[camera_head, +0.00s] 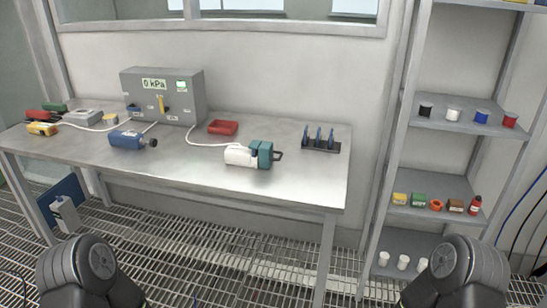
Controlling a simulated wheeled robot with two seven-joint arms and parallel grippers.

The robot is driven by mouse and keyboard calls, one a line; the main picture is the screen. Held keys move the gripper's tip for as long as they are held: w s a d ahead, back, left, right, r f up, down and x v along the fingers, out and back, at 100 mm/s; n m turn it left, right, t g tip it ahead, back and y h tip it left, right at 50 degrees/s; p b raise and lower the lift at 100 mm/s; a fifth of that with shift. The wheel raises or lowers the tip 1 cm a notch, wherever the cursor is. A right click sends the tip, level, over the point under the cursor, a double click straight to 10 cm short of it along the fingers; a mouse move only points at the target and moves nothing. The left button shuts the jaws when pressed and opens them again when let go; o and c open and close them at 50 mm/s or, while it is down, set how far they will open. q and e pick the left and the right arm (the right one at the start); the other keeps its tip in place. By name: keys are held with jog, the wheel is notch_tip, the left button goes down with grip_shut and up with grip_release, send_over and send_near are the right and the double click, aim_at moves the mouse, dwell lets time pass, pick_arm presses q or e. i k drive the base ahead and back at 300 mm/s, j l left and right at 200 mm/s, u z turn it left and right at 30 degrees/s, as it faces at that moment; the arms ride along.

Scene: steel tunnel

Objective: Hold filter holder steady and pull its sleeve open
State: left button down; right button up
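The item that looks like the filter holder is a white body (240,155) with a teal collar or sleeve (263,154) and a dark loop at its right end. It lies on the steel table (210,177) toward the right, with a white hose running from it to the grey box. The sleeve sits against the white body; I cannot tell whether it is open. Parts of both my arms show at the bottom left and bottom right corners, well below and apart from the table. Neither gripper's fingers are in view.
A grey box (185,84) reading 0 kPa stands at the back. A blue device (126,140), a red tray (223,127) and a dark rack (320,144) are on the table. A shelf (440,183) with small items stands at right. The table's front edge is clear.

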aim_at(266, 152)
jog(key=i+j+z, duration=0.25)
jog(key=i+j, duration=0.25)
jog(key=i, duration=0.15)
jog(key=i+j+z, duration=0.25)
jog(key=i+j, duration=0.3)
